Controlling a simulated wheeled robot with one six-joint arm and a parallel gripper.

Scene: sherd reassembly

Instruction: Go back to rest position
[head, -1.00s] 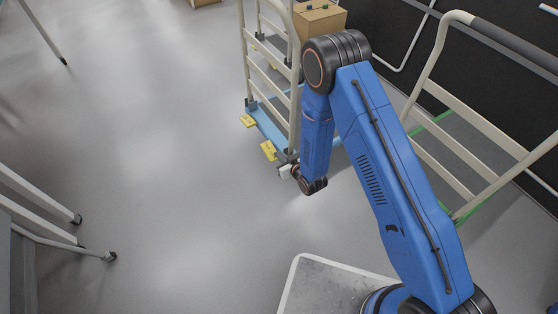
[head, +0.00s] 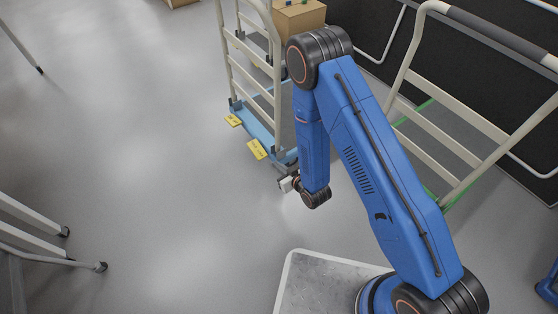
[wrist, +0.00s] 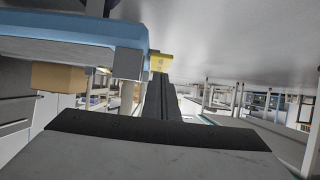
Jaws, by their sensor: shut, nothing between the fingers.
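My gripper (head: 286,184) hangs low at the end of my folded blue arm, in front of the near corner of a blue trolley in the head view. It is small there and partly hidden by my wrist. In the wrist view my gripper (wrist: 160,74) shows as a dark bar with its fingers together and nothing held. No sherds are in sight.
The blue trolley (head: 252,122) with beige rails and yellow labels stands just beyond my gripper. A cardboard box (head: 300,17) is behind it. A green-edged trolley (head: 447,195) stands at right. Table legs (head: 40,240) are at left. Open grey floor (head: 150,150) lies between.

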